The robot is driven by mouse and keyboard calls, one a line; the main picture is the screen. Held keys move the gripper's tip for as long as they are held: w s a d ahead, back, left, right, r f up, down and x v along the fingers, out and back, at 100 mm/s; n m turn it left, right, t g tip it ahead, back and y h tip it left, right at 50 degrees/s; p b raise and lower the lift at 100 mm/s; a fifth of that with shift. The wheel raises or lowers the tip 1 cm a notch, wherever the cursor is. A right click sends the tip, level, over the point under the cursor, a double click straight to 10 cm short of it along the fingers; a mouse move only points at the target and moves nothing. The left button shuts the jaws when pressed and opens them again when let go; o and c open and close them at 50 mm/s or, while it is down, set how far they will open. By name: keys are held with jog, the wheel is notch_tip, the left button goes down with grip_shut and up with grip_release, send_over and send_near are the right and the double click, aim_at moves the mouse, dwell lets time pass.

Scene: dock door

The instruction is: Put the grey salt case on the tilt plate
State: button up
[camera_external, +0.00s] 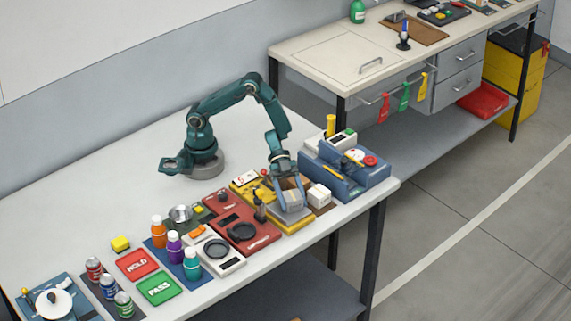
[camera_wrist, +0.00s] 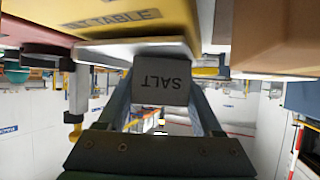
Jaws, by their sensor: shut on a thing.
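The grey salt case (camera_external: 293,198) is a small box held between the fingers of my gripper (camera_external: 290,187). In the wrist view, the case (camera_wrist: 162,84) shows its SALT label upside down, with a finger of my gripper (camera_wrist: 160,98) on each side. The tilt plate (camera_external: 290,218) is a grey slab on a yellow base marked TABLE in the wrist view. The case is over this plate in the external view. In the wrist view it is right beside the plate's pale edge (camera_wrist: 125,50). I cannot tell whether they touch.
A white box on a brown piece (camera_external: 319,196) stands close on the right. A blue machine (camera_external: 350,180) is behind it. A red device with a black ring (camera_external: 243,231) is close on the left. Cans, bottles and HOLD and PASS pads fill the front left. The table's back left is clear.

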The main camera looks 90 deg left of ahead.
jog(key=shift+f, duration=0.15)
jog(key=o, duration=1.5)
